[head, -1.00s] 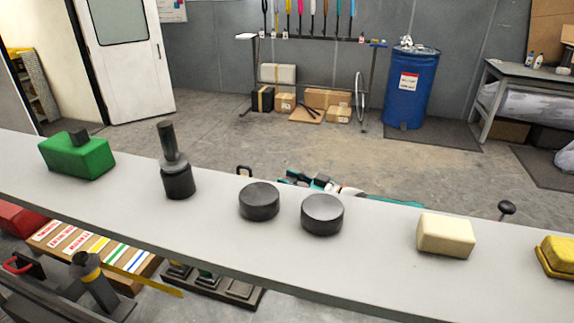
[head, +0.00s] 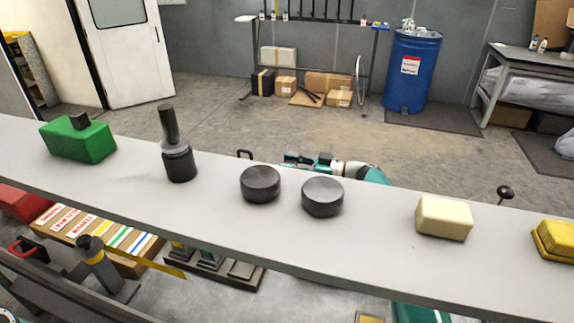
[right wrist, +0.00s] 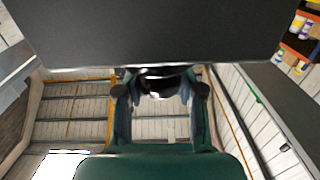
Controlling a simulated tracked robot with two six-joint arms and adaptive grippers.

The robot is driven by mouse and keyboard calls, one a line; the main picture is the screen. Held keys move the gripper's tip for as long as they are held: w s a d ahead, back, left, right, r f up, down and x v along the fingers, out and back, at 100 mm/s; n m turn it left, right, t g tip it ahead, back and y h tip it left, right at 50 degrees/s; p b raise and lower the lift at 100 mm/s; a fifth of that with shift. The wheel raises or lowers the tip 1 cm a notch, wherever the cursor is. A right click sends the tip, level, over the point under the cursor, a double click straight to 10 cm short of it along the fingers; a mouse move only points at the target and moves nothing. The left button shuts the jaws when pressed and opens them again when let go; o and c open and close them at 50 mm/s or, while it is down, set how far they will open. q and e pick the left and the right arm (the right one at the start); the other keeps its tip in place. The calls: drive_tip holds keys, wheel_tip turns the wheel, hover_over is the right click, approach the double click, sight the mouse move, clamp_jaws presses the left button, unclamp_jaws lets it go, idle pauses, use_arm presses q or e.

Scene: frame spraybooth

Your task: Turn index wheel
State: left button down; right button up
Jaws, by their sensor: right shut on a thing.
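A dark round part, seemingly the index wheel (right wrist: 160,78), sits between the fingers of my right gripper (right wrist: 160,92) in the right wrist view, under a broad dark surface. The fingers are shut on it, one on each side. In the head view my right gripper (head: 308,160) shows just past the far edge of the long grey panel (head: 350,260); the panel hides its lower part and the wheel cannot be made out there. My left gripper is not in view.
On the panel stand a green block (head: 78,142), a dark lever (head: 178,160), two black round knobs (head: 260,184) (head: 322,196), a cream block (head: 443,218) and a yellow block (head: 555,240). A black ball knob (head: 505,192) rises behind.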

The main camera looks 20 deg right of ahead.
drive_tip(key=shift+w+d+r, duration=0.1)
drive_tip(key=shift+d+r, duration=0.1)
drive_tip(key=o, duration=1.1)
drive_tip(key=shift+f, duration=0.1)
drive_tip(key=v, duration=1.2)
drive_tip(key=shift+f, duration=0.15)
